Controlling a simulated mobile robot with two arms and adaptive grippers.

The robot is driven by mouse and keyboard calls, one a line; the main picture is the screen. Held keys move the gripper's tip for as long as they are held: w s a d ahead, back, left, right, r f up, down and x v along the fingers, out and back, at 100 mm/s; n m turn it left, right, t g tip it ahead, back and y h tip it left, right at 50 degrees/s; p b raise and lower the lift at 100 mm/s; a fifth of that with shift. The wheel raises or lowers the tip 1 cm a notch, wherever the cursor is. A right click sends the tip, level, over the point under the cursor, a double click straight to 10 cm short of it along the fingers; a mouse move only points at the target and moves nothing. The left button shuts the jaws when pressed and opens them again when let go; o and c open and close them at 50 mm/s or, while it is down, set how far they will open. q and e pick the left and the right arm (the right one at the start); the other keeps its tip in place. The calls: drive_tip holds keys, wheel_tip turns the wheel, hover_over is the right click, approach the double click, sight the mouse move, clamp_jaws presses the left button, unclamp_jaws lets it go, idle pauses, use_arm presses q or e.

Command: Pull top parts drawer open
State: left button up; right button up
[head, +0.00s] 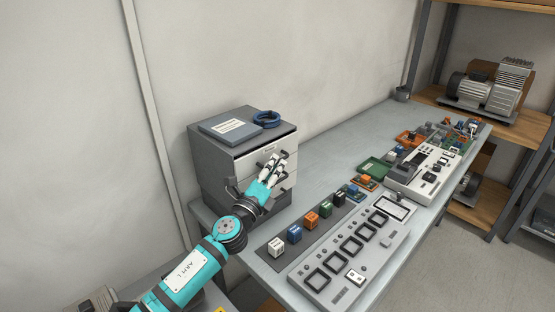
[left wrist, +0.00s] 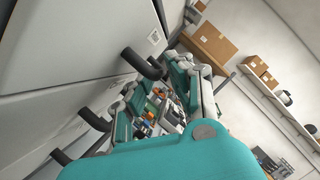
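The grey parts cabinet (head: 215,165) stands at the table's left end, with light drawer fronts and dark handles. The top parts drawer (head: 285,146) looks closed. In the left wrist view, a pale drawer front (left wrist: 95,35) with a small label fills the upper left, and its black handle (left wrist: 143,64) sticks out near my fingers. My left gripper (head: 273,164) is in front of the top drawer and hides part of its front. Its fingers look apart in the left wrist view (left wrist: 165,100), with no clear grip on the handle. My right gripper is out of view.
A grey binder (head: 228,128) and a blue ring (head: 267,119) lie on the cabinet. Lower drawer handles (left wrist: 94,118) stick out below. Several coloured blocks sit on a dark strip (head: 262,252) beside a grey panel (head: 345,262). The table behind them (head: 330,145) is clear.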

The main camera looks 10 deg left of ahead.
use_arm(q)
drive_tip(key=shift+x, duration=1)
drive_tip(key=shift+w, duration=0.2)
drive_tip(key=c, duration=0.4)
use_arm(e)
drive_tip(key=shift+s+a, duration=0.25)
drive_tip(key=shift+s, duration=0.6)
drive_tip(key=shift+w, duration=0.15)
